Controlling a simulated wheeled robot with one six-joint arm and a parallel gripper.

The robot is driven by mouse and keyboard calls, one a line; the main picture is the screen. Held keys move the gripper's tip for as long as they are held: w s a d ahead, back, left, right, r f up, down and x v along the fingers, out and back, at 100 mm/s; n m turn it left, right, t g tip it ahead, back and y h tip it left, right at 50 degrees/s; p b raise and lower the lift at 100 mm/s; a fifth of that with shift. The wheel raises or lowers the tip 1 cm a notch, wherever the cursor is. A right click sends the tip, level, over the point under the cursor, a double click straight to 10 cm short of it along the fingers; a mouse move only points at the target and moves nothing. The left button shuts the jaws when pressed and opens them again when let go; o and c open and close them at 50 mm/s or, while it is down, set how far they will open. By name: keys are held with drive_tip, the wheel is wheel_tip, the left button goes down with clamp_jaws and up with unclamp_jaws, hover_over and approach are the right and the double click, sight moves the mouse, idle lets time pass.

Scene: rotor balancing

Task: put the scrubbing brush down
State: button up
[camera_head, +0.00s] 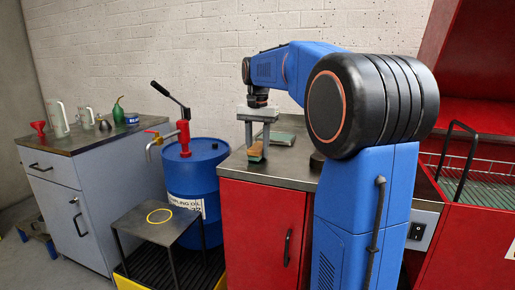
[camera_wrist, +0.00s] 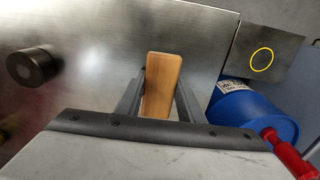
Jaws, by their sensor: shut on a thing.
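The scrubbing brush (camera_wrist: 162,85) shows a plain wooden top in the wrist view, between the two fingers of my gripper (camera_wrist: 160,98). In the head view the brush (camera_head: 255,152) is a small brown block low between the fingertips of my gripper (camera_head: 257,148), just over the metal top of the red cabinet (camera_head: 275,168). My gripper points down and is shut on the brush. Its bristles are hidden in the wrist view. I cannot tell whether the brush touches the metal top.
A green folded cloth or pad (camera_head: 283,138) lies behind my gripper on the same top. A dark round cylinder (camera_wrist: 34,66) stands there too. A blue drum (camera_head: 195,180) with a red pump and a small stand with a yellow ring (camera_head: 159,216) are to the left.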

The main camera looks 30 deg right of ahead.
sight(259, 145)
drive_tip(key=shift+f, duration=0.45)
drive_tip(key=o, duration=1.2)
drive_tip(key=shift+f, duration=0.15)
drive_tip(key=shift+s, duration=0.1)
drive_tip(key=r, duration=1.8)
drive_tip(key=shift+w+d+r, duration=0.25)
drive_tip(key=shift+d+r, duration=0.05)
drive_tip(key=shift+d, duration=0.1)
drive_tip(key=s+a+f+n+t, duration=0.1)
drive_tip(key=s+a+f+n, duration=0.2)
drive_tip(key=s+f, duration=0.7)
drive_tip(key=s+a+f+n+t, duration=0.2)
drive_tip(key=s+a+f+n, duration=0.2)
drive_tip(key=s+a+f, duration=0.4)
drive_tip(key=s+a+f+n+t, duration=0.1)
drive_tip(key=s+a+f+n, duration=0.2)
drive_tip(key=s+f, duration=0.9)
drive_tip(key=shift+s+a+f+t, duration=0.15)
drive_tip(key=shift+a+f, duration=0.3)
drive_tip(key=shift+f, duration=0.4)
drive_tip(key=shift+s+a+f+t, duration=0.1)
drive_tip(key=shift+a+f, duration=0.3)
drive_tip(key=shift+f, duration=0.4)
drive_tip(key=shift+s+a+f+t, duration=0.15)
drive_tip(key=shift+a+f, duration=0.3)
drive_tip(key=shift+f, duration=0.4)
